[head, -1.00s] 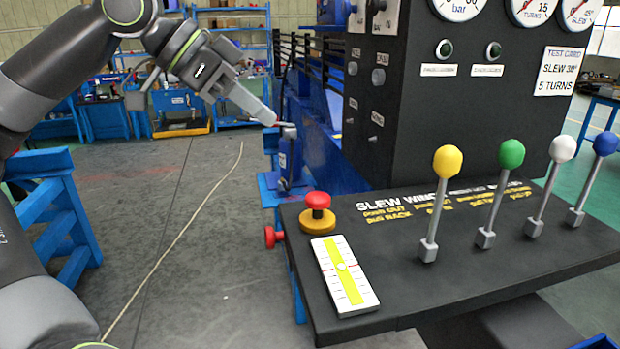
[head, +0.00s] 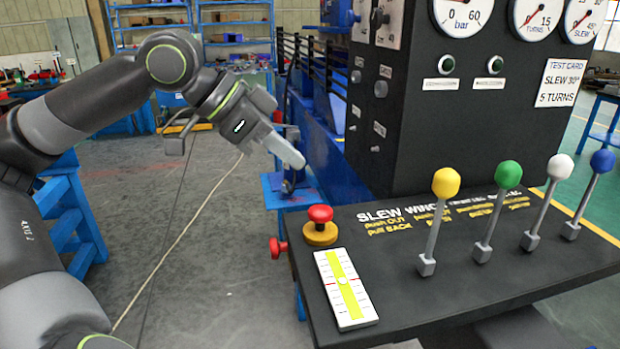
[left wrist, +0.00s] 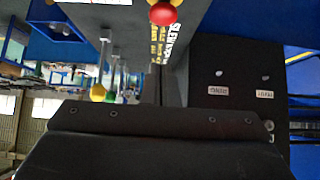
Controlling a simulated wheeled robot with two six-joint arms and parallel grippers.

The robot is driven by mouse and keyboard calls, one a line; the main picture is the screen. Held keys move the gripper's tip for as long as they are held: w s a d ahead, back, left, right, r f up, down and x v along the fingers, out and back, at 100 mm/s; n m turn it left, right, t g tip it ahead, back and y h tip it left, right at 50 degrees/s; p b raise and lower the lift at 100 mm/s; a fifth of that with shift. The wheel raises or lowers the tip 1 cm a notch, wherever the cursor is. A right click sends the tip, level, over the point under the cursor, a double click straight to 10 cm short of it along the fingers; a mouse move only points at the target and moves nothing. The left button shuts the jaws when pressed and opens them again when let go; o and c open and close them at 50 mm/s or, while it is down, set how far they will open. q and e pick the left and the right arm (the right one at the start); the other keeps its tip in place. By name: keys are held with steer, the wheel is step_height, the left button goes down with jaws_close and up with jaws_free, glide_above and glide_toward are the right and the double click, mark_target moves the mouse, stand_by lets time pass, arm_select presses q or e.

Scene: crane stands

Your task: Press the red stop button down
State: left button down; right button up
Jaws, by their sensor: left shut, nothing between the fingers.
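The red stop button (head: 320,214) is a red mushroom cap on a yellow round base (head: 320,235). It stands upright at the left back corner of the black console top (head: 400,262). In the left wrist view the red cap (left wrist: 163,14) shows at the top edge. My left gripper (head: 298,163) is shut and empty. In the head view its tip appears above and slightly left of the button, apart from it. My right gripper is not in view.
A second red knob (head: 278,248) sticks out from the console's left side. A white and yellow scale plate (head: 345,290) lies in front of the button. Levers with yellow (head: 446,182), green, white and blue knobs stand to the right. The dark gauge panel (head: 450,120) rises behind.

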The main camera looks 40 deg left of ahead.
mark_target(326, 207)
arm_select(q)
steer(key=shift+p+x, duration=1.35)
steer(key=shift+x, duration=0.85)
step_height(326, 207, down, 2)
steer(key=shift+w+f, duration=0.1)
steer(key=shift+w, duration=0.1)
steer(key=shift+f, duration=1.05)
steer(key=shift+s, duration=0.1)
